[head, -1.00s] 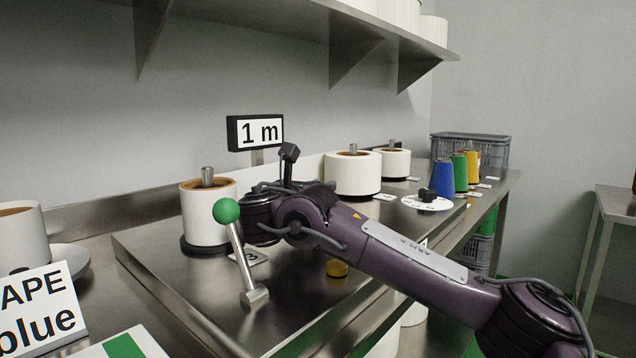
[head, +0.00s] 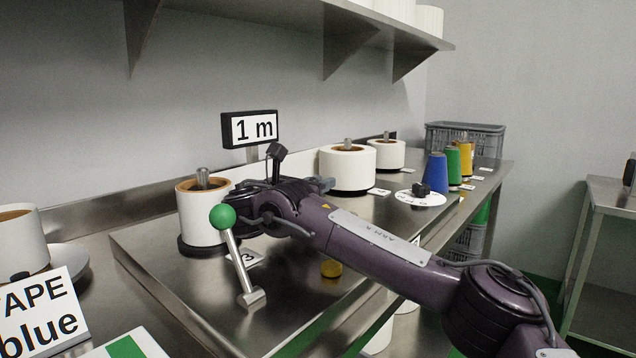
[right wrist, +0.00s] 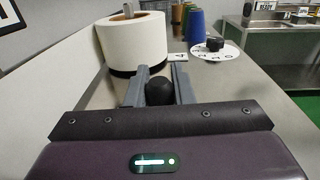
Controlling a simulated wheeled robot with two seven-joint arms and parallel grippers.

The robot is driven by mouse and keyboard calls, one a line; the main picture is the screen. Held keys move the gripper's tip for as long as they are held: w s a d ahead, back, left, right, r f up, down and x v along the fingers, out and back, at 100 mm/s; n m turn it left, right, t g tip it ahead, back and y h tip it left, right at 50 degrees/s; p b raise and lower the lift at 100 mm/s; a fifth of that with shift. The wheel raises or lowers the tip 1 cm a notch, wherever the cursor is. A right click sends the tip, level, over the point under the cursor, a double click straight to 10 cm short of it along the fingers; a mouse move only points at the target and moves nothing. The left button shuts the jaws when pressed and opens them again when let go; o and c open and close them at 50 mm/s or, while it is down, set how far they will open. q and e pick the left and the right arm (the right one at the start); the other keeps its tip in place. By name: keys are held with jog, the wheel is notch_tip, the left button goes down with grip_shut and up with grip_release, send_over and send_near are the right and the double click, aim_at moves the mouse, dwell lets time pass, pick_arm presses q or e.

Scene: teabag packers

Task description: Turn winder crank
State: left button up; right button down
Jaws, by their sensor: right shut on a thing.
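My right gripper (right wrist: 158,88) is shut on a round black knob (right wrist: 160,92), which sits between its two grey fingers in the right wrist view. I take this knob to be the winder crank's handle; the rest of the crank is hidden. In the head view the grey fingers of the right gripper (head: 324,184) show just past my purple wrist, above the steel bench, and the knob is hidden there. A lever with a green ball (head: 222,217) stands tilted in front of the wrist, apart from the fingers. My left gripper is not in view.
A "1 m" sign (head: 250,129) stands behind my wrist. White rolls stand nearby: one at left (head: 200,220) and a larger one (head: 347,170) beyond the fingers. A white dial (head: 420,199) with a black knob, coloured cones (head: 437,172) and a grey crate (head: 470,140) lie to the right.

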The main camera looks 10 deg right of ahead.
jog(key=c, duration=1.3)
grip_release()
jog(key=shift+o, duration=0.2)
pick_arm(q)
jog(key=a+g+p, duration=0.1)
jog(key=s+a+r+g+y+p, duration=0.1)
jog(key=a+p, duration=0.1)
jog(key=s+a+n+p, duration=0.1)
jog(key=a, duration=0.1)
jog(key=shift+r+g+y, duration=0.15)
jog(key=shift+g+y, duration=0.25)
pick_arm(e)
notch_tip(320, 180, up, 20)
